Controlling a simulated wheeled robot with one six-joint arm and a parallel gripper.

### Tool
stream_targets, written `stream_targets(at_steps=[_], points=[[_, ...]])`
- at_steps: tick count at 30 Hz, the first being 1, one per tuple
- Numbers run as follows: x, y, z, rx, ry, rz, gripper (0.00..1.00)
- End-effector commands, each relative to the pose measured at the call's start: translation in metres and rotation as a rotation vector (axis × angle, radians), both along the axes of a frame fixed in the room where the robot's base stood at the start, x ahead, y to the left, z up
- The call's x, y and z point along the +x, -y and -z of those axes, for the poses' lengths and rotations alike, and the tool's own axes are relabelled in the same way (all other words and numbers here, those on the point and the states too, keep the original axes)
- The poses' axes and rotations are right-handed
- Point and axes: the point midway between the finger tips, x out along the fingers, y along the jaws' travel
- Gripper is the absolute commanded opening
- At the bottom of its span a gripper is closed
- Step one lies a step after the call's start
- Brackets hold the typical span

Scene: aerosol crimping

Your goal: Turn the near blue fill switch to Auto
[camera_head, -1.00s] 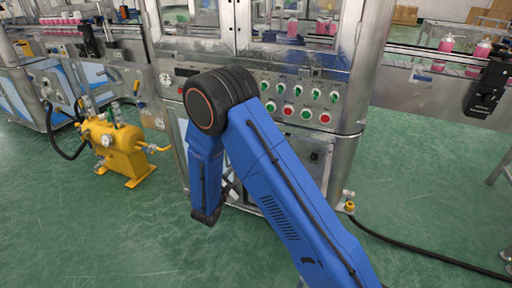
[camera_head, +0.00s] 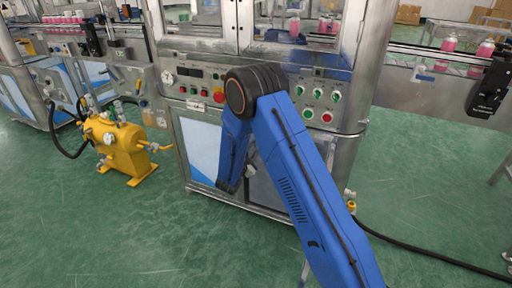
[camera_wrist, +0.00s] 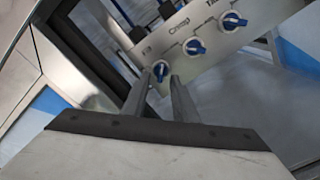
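In the wrist view a light panel (camera_wrist: 212,38) carries blue selector switches in a row. The nearest one, the fill switch (camera_wrist: 160,70), sits beside a small label that seems to read "Fill". The "Crimp" switch (camera_wrist: 196,47) and a third switch (camera_wrist: 233,20) are farther up to the right. My gripper (camera_wrist: 160,77) has its two fingers apart, their tips on either side of the fill switch in the picture. I cannot tell whether they touch it. The head view does not show the gripper or these switches; my blue arm is in front.
A dark frame edge (camera_wrist: 90,50) runs left of the switches in the wrist view. In the head view the steel machine (camera_head: 345,100) has a panel of green and red controls. A yellow tank (camera_head: 124,148) stands on the green floor to the left.

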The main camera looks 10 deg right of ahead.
Motion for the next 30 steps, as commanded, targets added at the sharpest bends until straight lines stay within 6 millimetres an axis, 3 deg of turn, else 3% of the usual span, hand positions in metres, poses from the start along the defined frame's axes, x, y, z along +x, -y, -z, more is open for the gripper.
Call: stream_targets(at_steps=[6, 15, 16, 19, 30], points=[[0.013, 0.010, 0.000, 0.001, 0.001, 0.001, 0.26], [0.015, 0.011, 0.000, 0.000, 0.000, 0.000, 0.26], [0.015, 0.011, 0.000, 0.000, 0.000, 0.000, 0.23], [0.014, 0.011, 0.000, 0.000, 0.000, 0.000, 0.00], [0.014, 0.011, 0.000, -0.020, -0.015, 0.001, 0.00]])
